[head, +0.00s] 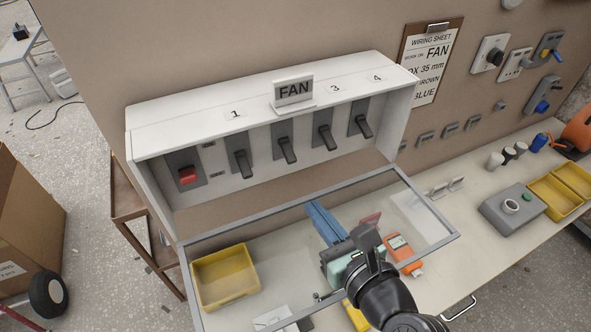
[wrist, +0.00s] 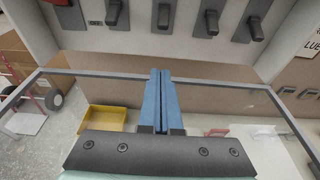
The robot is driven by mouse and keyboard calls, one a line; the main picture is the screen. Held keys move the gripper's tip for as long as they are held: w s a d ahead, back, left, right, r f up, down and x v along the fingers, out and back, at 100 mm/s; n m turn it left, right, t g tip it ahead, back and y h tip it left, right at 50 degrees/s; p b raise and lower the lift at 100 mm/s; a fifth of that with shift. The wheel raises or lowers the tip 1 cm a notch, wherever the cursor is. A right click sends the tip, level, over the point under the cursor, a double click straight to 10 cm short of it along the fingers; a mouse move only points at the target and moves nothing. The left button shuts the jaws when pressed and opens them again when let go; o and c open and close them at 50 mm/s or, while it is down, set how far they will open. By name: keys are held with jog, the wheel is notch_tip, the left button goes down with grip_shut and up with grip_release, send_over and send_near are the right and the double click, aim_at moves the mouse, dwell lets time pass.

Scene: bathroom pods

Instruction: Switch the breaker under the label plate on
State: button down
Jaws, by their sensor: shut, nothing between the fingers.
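A white breaker box (head: 270,110) on the wall holds a row of black breaker levers. The FAN label plate (head: 293,91) stands on its top, between labels 1 and 3. The breaker below the plate (head: 287,150) is the second black one from the left; its lever slants downward like its neighbours. It also shows in the wrist view (wrist: 164,15). My gripper (head: 312,207) has blue fingers, pressed together and empty. It is below and in front of the breaker row, apart from it. In the wrist view the fingertips (wrist: 160,72) line up below that second lever.
A red switch (head: 187,175) is left of the black levers. A clear framed cover (head: 222,232) hangs open in front of the box, around my gripper in the picture. A yellow bin (head: 226,277) and an orange meter (head: 401,250) are on the bench. A wiring sheet (head: 430,58) reads FAN.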

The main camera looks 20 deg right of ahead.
aim_at(289, 153)
jog(key=p+x, duration=0.2)
jog(key=x, duration=0.8)
jog(key=shift+r, duration=0.15)
jog(key=shift+s+r+p, duration=0.2)
jog(key=shift+r+p, duration=0.35)
jog(key=shift+r, duration=0.05)
jog(key=shift+s+r+p, duration=0.2)
jog(key=shift+r+p, duration=0.3)
jog(key=shift+r, duration=0.1)
jog(key=shift+s+r+p, duration=0.3)
jog(key=shift+s+r, duration=0.1)
jog(key=shift+r, duration=0.15)
jog(key=shift+d, duration=0.1)
